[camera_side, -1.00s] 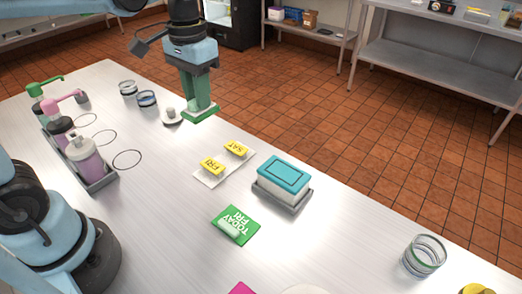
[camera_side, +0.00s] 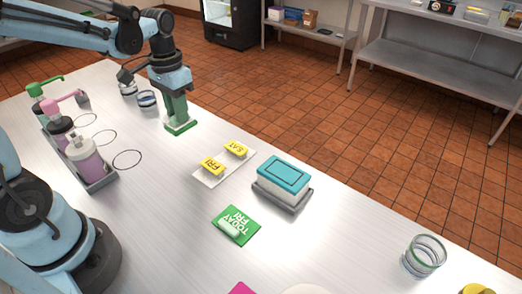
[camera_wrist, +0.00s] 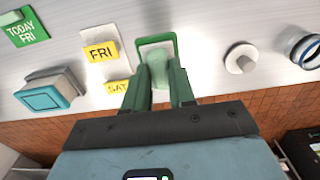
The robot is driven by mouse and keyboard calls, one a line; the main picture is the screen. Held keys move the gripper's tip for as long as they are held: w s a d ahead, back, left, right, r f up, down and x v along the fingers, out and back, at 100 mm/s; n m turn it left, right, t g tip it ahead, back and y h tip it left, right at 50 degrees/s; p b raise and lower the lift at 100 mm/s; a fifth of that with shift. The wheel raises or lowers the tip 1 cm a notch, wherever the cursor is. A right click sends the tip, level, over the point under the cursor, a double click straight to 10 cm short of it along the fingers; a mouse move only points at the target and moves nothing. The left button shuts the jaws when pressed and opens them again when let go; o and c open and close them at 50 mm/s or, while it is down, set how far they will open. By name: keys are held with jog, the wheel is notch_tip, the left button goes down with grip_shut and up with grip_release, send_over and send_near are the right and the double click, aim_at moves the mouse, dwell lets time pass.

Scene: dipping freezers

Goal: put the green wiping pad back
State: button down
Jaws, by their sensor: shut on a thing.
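My gripper (camera_side: 176,112), with green fingers, is shut on the green wiping pad (camera_side: 180,128) at the far left part of the table. In the wrist view the pad's green edge (camera_wrist: 156,40) shows beyond the fingers, and a pale green part sits between them. The pad is flat and low over the white table; I cannot tell whether it touches the top.
Yellow FRI (camera_side: 212,166) and SAT (camera_side: 236,149) labels, a teal-lidded box (camera_side: 285,173) and a green TODAY FRI card (camera_side: 243,218) are nearer. Bottles (camera_side: 84,158) stand left.

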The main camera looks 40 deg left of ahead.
aim_at(176, 126)
jog(key=shift+s+a+f, duration=0.25)
jog(key=shift+a+f, duration=0.5)
jog(key=shift+f, duration=3)
jog(key=shift+f, duration=0.45)
jog(key=c, duration=0.9)
grip_release()
jog(key=shift+o, duration=0.2)
jog(key=shift+r, duration=0.1)
jog(key=shift+r, duration=1.4)
